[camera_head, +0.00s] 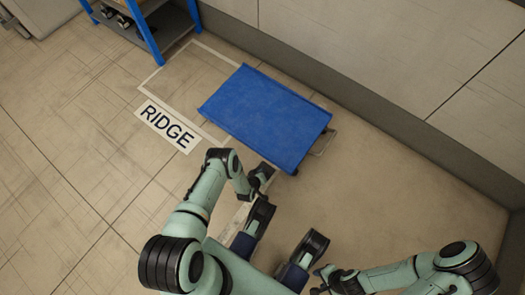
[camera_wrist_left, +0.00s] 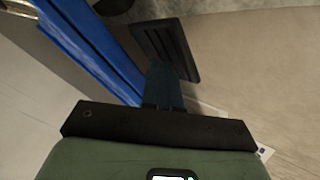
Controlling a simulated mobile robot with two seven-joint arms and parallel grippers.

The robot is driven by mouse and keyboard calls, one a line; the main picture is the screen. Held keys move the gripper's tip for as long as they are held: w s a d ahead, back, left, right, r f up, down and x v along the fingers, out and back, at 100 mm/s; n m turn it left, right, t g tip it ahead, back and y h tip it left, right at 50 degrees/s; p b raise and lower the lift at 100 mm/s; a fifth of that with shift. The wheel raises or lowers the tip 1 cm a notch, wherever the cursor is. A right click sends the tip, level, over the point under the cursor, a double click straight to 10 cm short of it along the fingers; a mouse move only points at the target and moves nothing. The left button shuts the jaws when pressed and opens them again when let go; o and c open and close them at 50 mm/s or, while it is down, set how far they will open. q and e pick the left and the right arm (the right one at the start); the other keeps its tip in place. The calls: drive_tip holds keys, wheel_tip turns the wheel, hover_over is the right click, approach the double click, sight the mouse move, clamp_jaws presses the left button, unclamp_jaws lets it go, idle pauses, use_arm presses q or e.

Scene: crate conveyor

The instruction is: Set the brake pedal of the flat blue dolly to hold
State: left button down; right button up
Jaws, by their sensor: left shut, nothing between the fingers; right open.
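The flat blue dolly (camera_head: 265,115) stands on the floor in the head view; its blue edge runs down the left of the left wrist view (camera_wrist_left: 92,48). A black ribbed pedal (camera_wrist_left: 170,45) lies beside that edge. My left gripper (camera_head: 266,170) is shut and empty, low beside the dolly's near edge. In the left wrist view its fingertips (camera_wrist_left: 163,72) overlap the pedal's near edge; I cannot tell whether they touch. I cannot make out the pedal in the head view or tell its setting. My right gripper (camera_head: 318,283) is open and empty, at the bottom, away from the dolly.
A floor sign reading RIDGE (camera_head: 168,126) lies left of the dolly, by a pale floor line. A blue-framed shelf (camera_head: 150,32) stands at the top left. A grey wall (camera_head: 400,65) runs behind the dolly. The floor at left and lower right is clear.

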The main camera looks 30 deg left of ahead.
use_arm(q)
drive_tip(key=shift+f, duration=0.4)
drive_tip(key=shift+r, duration=0.1)
idle(0.5)
drive_tip(key=shift+r+p, duration=0.9)
drive_tip(key=shift+p, duration=0.1)
drive_tip(key=shift+r+p, duration=1.95)
drive_tip(key=shift+r, duration=0.5)
